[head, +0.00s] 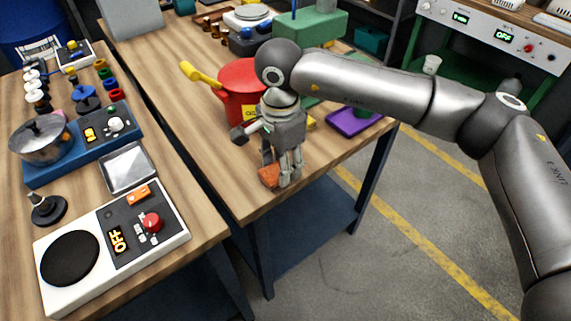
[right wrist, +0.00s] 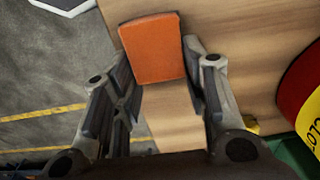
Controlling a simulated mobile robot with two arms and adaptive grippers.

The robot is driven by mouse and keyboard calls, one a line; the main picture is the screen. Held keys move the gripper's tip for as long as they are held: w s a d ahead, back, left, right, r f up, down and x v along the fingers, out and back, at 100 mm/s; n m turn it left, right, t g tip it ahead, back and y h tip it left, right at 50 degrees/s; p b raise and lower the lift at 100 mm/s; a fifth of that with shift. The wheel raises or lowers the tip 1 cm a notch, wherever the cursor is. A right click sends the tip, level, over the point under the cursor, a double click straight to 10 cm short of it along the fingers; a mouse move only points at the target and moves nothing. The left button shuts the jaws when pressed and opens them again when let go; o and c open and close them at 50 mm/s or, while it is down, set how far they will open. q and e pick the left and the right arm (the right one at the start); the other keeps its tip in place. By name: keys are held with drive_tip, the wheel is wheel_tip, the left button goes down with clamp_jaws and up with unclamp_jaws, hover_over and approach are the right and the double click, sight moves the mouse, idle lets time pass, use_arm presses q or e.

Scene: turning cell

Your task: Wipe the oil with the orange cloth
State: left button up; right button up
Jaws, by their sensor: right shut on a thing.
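The orange cloth (head: 268,177) is at the front edge of the right-hand wooden table, partly hidden by my gripper in the head view. It shows as a block-like orange pad (right wrist: 152,48) in the right wrist view, between the finger ends. My right gripper (head: 278,176) points down at the table corner and is shut on the cloth; its fingers also show in the right wrist view (right wrist: 156,65). Whether the cloth touches the tabletop is hard to tell. I cannot make out any oil in either view. My left gripper is not in view.
A red can (head: 240,90) with a yellow label stands close behind my right gripper. A purple tray (head: 354,122) lies to the right near the table edge. A gap separates this table from the left bench with a hotplate (head: 182,232) and pot (head: 40,138).

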sight(258, 149)
drive_tip(key=shift+w+a+r+b, duration=0.1)
drive_tip(key=shift+w+a+b, duration=0.1)
drive_tip(key=shift+w+a, duration=0.35)
drive_tip(key=shift+w+a+r+b, duration=0.15)
drive_tip(key=shift+w+a, duration=0.2)
drive_tip(key=shift+w, duration=0.3)
drive_tip(key=shift+w+a+f+b, duration=0.15)
drive_tip(key=shift+w+a+b, duration=0.2)
drive_tip(key=shift+w, duration=0.1)
drive_tip(key=shift+w+a, duration=0.6)
drive_tip(key=shift+w, duration=0.25)
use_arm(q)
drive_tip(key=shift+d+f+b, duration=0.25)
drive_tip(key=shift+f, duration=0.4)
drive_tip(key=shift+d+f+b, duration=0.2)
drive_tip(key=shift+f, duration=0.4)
use_arm(e)
drive_tip(key=shift+w+a+f, duration=0.1)
drive_tip(key=shift+w+a, duration=0.35)
drive_tip(key=shift+w, duration=0.2)
drive_tip(key=shift+w+a+f, duration=0.1)
drive_tip(key=shift+w+a, duration=0.35)
drive_tip(key=shift+w, duration=0.15)
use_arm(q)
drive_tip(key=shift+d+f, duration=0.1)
use_arm(e)
drive_tip(key=shift+s+d, duration=0.1)
